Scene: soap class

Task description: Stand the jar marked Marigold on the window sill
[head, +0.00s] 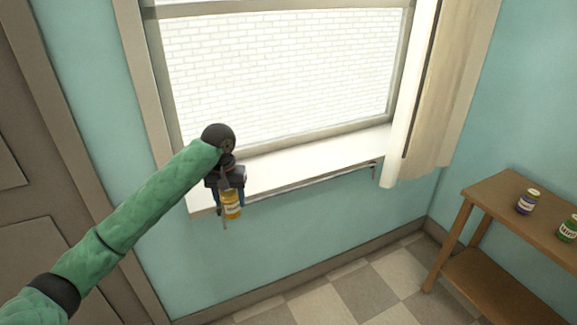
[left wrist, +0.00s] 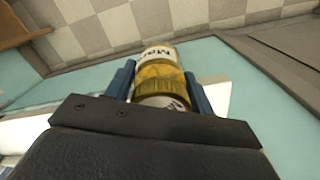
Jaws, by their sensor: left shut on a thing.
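My left gripper (head: 231,202) is shut on a small jar (head: 231,208) with amber contents and a pale label. In the left wrist view the jar (left wrist: 158,72) sits between the two blue fingers, and its label shows letters starting "Mar"; the rest is cut off. In the head view the jar appears at the front edge of the white window sill (head: 300,163), near its left end. I cannot tell its exact height relative to the sill. The sill's visible top is bare. My right gripper is not in view.
A wooden shelf table (head: 490,190) stands at the right. On it are a purple-labelled jar (head: 527,202) and a green-labelled jar (head: 568,229). A cream curtain (head: 425,110) hangs over the sill's right end. The checked floor (head: 365,290) is clear.

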